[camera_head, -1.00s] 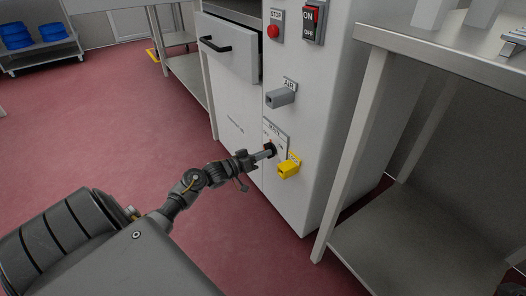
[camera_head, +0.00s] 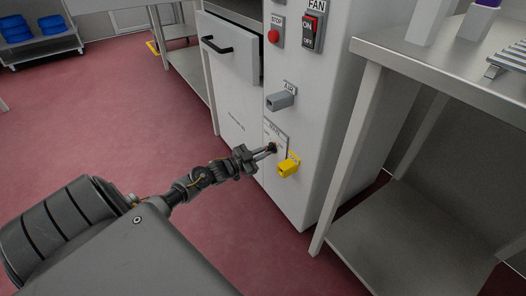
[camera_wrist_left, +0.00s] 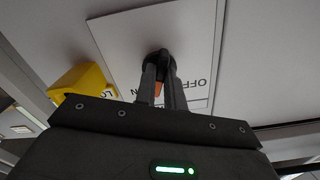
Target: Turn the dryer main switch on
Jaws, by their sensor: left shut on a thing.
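The main switch is a dark rotary knob (camera_head: 273,147) on a white label plate (camera_head: 281,132) on the front of the grey dryer cabinet. My left gripper (camera_head: 268,150) is shut on this knob, its two fingers reaching in from the left. In the left wrist view, the fingers (camera_wrist_left: 164,84) close around the knob (camera_wrist_left: 158,58), and an orange pointer mark (camera_wrist_left: 158,90) shows between them, pointing down the picture. The word OFF is printed right of the fingers; another label is mostly hidden by the gripper. My right gripper is out of view.
A yellow lockout block (camera_head: 289,166) sits close beside the knob, right of my fingers. A grey AIR handle (camera_head: 280,100), red STOP button (camera_head: 274,36) and FAN rocker (camera_head: 312,34) are above. A steel table (camera_head: 440,62) stands at right; open floor lies left.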

